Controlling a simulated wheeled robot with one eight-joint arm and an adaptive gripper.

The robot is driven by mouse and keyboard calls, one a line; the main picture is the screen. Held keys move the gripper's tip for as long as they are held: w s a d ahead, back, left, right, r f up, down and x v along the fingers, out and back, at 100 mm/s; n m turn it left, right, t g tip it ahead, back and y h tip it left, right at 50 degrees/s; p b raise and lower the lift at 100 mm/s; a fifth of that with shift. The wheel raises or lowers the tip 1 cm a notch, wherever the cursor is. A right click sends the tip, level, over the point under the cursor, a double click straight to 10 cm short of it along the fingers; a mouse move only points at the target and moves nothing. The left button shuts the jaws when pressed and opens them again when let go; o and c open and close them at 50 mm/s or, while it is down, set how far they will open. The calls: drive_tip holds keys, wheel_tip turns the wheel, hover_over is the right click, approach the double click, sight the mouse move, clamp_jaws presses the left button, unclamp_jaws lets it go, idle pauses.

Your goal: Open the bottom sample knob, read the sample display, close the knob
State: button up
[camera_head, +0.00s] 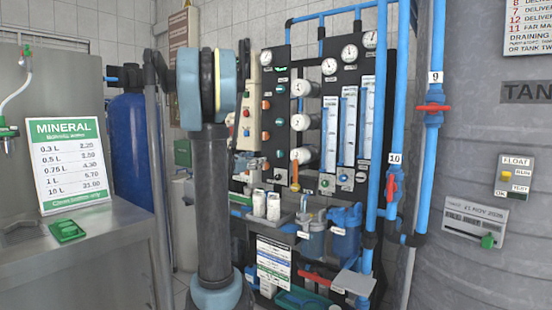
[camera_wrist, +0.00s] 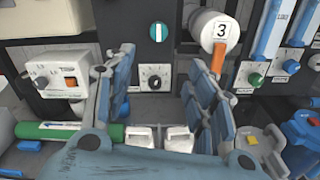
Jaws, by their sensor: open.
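The bottom white cylinder of the column, numbered 3 (camera_wrist: 210,30), has an orange handle (camera_wrist: 217,62) hanging down from it. In the head view this cylinder (camera_head: 302,155) sits lowest of three, with the orange handle (camera_head: 295,180) below. A small dial knob (camera_wrist: 154,77) on the dark panel shows between my fingers in the wrist view. My gripper (camera_wrist: 160,60) is open and empty, its right finger to the left of and below the orange handle. I cannot tell whether they touch. I cannot tell which part is the sample display.
Two white containers (camera_wrist: 178,138) stand below my fingers. A white box with an orange switch (camera_wrist: 70,82) is left of them. Flow tubes (camera_head: 347,125) and a blue pipe (camera_head: 377,100) stand to the right in the head view. A steel counter (camera_head: 100,255) is at left.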

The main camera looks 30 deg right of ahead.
sight(278, 154)
drive_tip(key=x, duration=1.8)
drive_tip(key=shift+w+a+r, duration=0.1)
drive_tip(key=shift+w+r, duration=0.15)
drive_tip(key=shift+c, duration=0.6)
drive_tip(key=c, duration=0.9)
